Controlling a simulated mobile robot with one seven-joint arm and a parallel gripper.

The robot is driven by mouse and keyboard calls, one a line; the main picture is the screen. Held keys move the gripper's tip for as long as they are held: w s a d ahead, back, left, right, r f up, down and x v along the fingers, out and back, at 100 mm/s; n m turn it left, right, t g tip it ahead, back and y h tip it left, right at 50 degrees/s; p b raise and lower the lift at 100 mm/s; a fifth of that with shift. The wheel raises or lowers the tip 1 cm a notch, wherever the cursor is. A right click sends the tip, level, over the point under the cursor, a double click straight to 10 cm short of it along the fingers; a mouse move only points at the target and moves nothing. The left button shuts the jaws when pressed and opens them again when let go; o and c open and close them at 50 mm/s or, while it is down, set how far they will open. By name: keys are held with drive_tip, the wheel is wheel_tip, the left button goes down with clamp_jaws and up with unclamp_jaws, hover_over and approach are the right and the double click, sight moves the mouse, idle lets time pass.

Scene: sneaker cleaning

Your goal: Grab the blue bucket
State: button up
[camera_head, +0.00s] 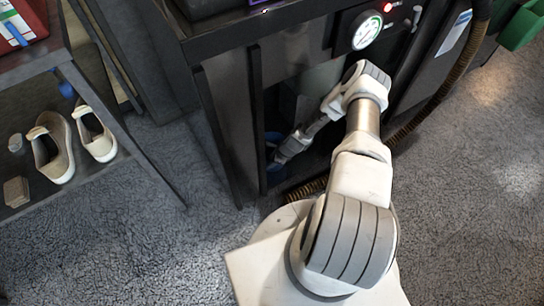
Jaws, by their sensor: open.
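The blue bucket (264,180) is in the dark lower opening of the black cabinet, near the middle of the view. Only parts of its blue surface show, in shadow and partly behind my gripper. My gripper (280,157) reaches into the opening from the right and is open, right by the bucket's upper part. The fingertips are small and dim, so I cannot tell whether they touch the bucket or reach around its rim.
The black cabinet (222,110) has upright frame edges beside the opening. A ribbed hose (402,132) runs along its front and floor. A shelf unit at left holds cream shoes (52,150). A green container (523,25) is at upper right. Carpet at right is clear.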

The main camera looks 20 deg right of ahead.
sight(268, 162)
drive_tip(key=b+x, duration=0.1)
drive_tip(key=x, duration=0.2)
drive_tip(key=shift+w+a, duration=0.1)
drive_tip(key=shift+w, duration=0.05)
clamp_jaws()
idle(1.3)
